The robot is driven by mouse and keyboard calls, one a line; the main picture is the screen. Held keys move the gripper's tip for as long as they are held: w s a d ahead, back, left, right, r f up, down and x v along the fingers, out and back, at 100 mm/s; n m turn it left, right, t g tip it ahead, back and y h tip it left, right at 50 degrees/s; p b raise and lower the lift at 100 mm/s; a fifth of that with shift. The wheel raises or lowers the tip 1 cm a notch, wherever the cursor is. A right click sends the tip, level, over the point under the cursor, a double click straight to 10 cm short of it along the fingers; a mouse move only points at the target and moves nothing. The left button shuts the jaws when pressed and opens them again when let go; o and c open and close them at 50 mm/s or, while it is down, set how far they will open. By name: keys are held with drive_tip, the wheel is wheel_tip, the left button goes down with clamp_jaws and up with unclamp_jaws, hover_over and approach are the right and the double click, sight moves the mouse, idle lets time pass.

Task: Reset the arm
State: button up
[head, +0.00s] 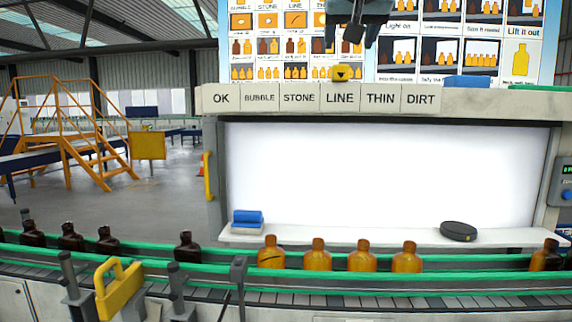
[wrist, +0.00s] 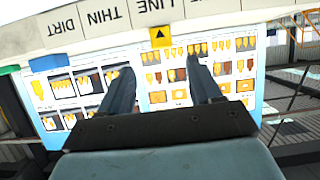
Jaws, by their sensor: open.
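My gripper (head: 358,18) hangs at the top middle of the head view, in front of the chart board and above the label strip. In the wrist view my gripper (wrist: 163,86) shows two dark fingers spread apart with nothing between them. The chart board (wrist: 135,66) lies beyond the fingers, with pictures of amber bottles. Amber bottles (head: 317,254) stand upright on the conveyor in front of the white lit panel, well below my gripper. The leftmost of these bottles (head: 271,253) has a dark line across it.
The label strip (head: 320,98) reads OK, BUBBLE, STONE, LINE, THIN, DIRT, with a yellow arrow marker (head: 340,73) above LINE. Green rails (head: 330,276) edge the conveyor. A blue block (head: 248,216) and dark round object (head: 458,231) rest on the ledge. A yellow handle (head: 119,289) stands front left.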

drive_tip(key=s+d+f+g, duration=0.2)
drive_tip(key=s+f, duration=0.2)
drive_tip(key=f, duration=0.8)
drive_tip(key=s+d+f+n+g+y, duration=0.1)
drive_tip(key=s+d+f+g, duration=0.2)
drive_tip(key=f, duration=1)
drive_tip(key=s+d+f+g+y, duration=0.1)
drive_tip(key=s+d+f+g, duration=0.1)
drive_tip(key=f, duration=1.1)
drive_tip(key=s+d, duration=0.1)
drive_tip(key=s, duration=0.1)
drive_tip(key=shift+s+d+n+g, duration=0.25)
drive_tip(key=shift+s+n+g, duration=0.05)
drive_tip(key=shift+s, duration=0.1)
